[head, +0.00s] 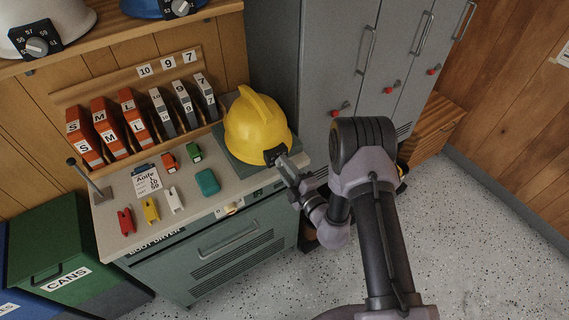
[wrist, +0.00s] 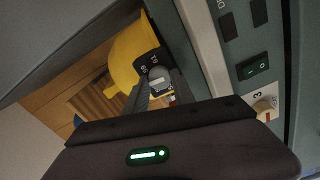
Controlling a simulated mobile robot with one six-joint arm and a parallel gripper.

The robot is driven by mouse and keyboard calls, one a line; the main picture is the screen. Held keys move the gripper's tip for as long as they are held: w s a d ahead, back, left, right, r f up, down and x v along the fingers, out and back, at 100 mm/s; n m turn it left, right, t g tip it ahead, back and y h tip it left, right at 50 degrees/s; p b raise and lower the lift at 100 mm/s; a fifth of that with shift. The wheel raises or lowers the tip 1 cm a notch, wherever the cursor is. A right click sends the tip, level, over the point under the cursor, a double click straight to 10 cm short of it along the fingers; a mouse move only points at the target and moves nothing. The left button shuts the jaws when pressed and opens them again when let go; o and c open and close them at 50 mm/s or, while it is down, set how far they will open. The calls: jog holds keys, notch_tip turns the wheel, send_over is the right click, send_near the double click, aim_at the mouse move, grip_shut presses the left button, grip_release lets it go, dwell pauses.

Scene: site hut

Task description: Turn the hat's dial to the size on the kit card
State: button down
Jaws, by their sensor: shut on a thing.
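The yellow hard hat (head: 258,122) sits on a grey-green mat at the right end of the counter. Its black dial plate (head: 276,155) faces my arm; in the wrist view the plate (wrist: 146,61) shows white size numbers, too small to read surely. The kit card (head: 147,182) lies on a clipboard on the counter. It reads "Aoife", with smaller lines below, the lowest perhaps 59.
Orange and grey labelled packs (head: 133,115) stand in a rack behind. Small coloured items and a teal case (head: 207,182) lie left of the hat. Grey lockers (head: 335,60) stand close on the right. White (head: 35,25) and blue hats sit on the shelf.

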jog(key=shift+m+p, duration=1.2)
jog(key=shift+m, duration=3)
jog(key=c, duration=1)
grip_release()
jog(key=shift+c, duration=0.2)
jog(key=shift+s+d, duration=0.1)
jog(key=p+v, duration=0.1)
jog(key=v, duration=1.6)
